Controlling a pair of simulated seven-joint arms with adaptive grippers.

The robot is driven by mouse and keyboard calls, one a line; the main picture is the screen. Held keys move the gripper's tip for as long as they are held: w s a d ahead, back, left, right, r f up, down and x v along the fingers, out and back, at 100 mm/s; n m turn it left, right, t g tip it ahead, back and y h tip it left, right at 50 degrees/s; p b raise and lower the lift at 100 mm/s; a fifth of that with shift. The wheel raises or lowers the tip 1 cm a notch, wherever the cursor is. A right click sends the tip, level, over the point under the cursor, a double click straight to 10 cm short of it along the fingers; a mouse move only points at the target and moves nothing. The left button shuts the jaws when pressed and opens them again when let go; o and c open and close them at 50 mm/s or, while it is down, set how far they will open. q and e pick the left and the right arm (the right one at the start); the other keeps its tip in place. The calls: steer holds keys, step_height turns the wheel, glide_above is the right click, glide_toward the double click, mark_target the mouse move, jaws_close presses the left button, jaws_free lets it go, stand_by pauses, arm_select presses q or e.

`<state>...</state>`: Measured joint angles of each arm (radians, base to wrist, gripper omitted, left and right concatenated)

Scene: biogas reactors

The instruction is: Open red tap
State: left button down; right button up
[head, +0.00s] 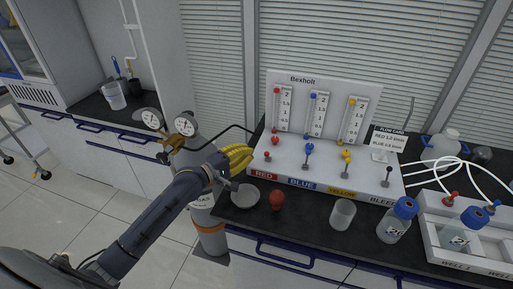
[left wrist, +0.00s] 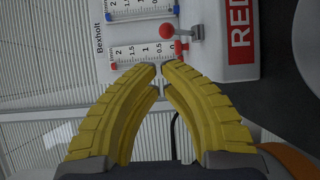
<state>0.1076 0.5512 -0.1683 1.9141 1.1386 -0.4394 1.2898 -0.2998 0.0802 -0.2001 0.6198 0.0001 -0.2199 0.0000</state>
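The red tap (head: 267,155) is a small red-knobbed lever at the left end of the white Bexholt panel (head: 302,81), above the RED label (head: 264,175). In the left wrist view, the red ball knob (left wrist: 167,30) and its metal lever show beyond the fingertips, beside the red flow tube's scale (left wrist: 145,52). My left gripper (head: 249,156) has yellow ribbed fingers and is just left of the tap, apart from it. Its fingertips (left wrist: 159,69) are almost together with nothing between them. My right gripper is not in view.
Blue taps (head: 308,149) and yellow taps (head: 347,156) stand right of the red one. A shallow dish (head: 245,196), a red bulb (head: 277,200) and a beaker (head: 342,214) are in front of the panel. A gas cylinder with gauges (head: 184,125) stands left of the bench.

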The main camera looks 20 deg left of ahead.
arm_select(q)
steer(key=shift+v, duration=2.45)
